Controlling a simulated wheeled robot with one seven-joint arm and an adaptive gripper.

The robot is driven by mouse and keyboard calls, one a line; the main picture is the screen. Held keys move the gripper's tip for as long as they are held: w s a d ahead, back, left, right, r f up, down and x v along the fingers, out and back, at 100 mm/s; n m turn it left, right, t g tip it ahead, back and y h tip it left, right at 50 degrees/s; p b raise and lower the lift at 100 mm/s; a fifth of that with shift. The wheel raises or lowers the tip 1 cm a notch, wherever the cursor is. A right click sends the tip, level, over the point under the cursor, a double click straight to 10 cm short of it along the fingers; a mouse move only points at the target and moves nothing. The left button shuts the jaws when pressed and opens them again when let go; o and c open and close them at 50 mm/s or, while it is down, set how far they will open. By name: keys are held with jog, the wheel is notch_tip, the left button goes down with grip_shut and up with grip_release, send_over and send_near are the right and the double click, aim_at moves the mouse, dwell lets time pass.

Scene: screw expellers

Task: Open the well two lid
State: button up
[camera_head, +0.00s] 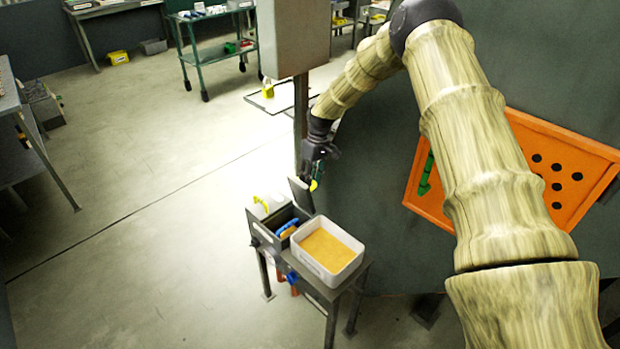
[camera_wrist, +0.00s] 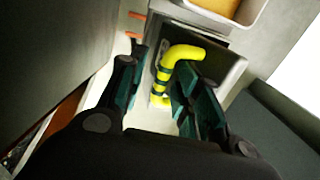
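A dark bin unit (camera_head: 265,232) stands on a small bench. A dark lid (camera_head: 301,195) stands tilted up, roughly upright, at the back of an open well holding blue and orange items (camera_head: 288,228). A yellow handle (camera_head: 314,185) sits on the lid's far side. My gripper (camera_head: 317,166) is just above this lid. In the wrist view my gripper (camera_wrist: 160,72) is open, with the yellow, dark-banded handle (camera_wrist: 163,78) between its fingers. A gap shows on the left; whether the right finger touches it is unclear. A second lid (camera_head: 258,209), pale with a yellow handle, lies shut. No well number is readable.
A white tray of orange-yellow grain (camera_head: 327,252) stands right beside the bin unit. A grey post with a box (camera_head: 300,110) rises close behind my gripper. A large dark machine body (camera_head: 385,240) is on the right.

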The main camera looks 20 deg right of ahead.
jog(key=shift+r, duration=0.15)
jog(key=v, duration=0.7)
jog(key=shift+r, duration=0.1)
